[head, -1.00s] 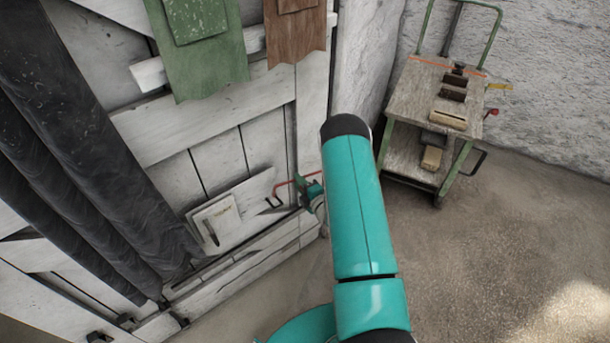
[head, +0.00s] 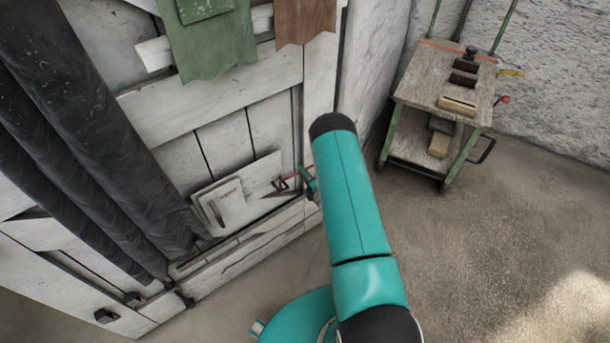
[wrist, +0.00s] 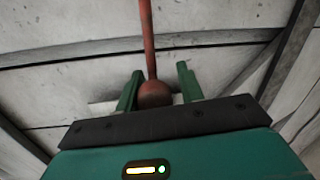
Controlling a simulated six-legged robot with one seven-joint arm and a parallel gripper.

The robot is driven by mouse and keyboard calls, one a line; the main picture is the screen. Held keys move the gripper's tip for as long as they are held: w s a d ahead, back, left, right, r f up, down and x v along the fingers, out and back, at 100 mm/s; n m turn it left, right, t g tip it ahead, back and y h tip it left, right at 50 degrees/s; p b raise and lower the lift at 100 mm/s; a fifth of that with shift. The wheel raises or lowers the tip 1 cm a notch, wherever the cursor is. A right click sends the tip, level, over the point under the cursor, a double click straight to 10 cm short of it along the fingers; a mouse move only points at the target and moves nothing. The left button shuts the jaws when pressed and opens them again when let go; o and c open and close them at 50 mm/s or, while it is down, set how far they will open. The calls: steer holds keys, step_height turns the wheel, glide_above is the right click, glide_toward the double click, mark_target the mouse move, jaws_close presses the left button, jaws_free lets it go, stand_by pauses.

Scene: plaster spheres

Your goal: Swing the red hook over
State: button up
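The red hook (head: 293,174) shows as a thin red bar low on the white plank door in the head view, partly hidden by my arm and gripper. In the wrist view its red rod (wrist: 148,40) comes down from the top and ends in a round knob (wrist: 155,95). My gripper (wrist: 158,88) has its two green fingers apart, one on each side of the knob. A small pale gap shows between the knob and the right finger; the left finger looks very close to it. In the head view my gripper (head: 308,181) is at the door's right side, partly behind my arm.
A white panel with a small pad (head: 227,202) is on the door left of the hook. Dark folded cloth (head: 90,150) hangs at the left. Green (head: 210,45) and brown (head: 305,20) cloths hang above. A cart (head: 430,120) stands at the right; the floor before it is clear.

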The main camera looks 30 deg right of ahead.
steer(key=shift+o, duration=1.1)
steer(key=shift+f, duration=0.1)
steer(key=s+d+r, duration=0.1)
steer(key=s, duration=1.2)
steer(key=shift+s+r, duration=0.35)
steer(key=shift+s, duration=0.05)
steer(key=shift+d, duration=0.1)
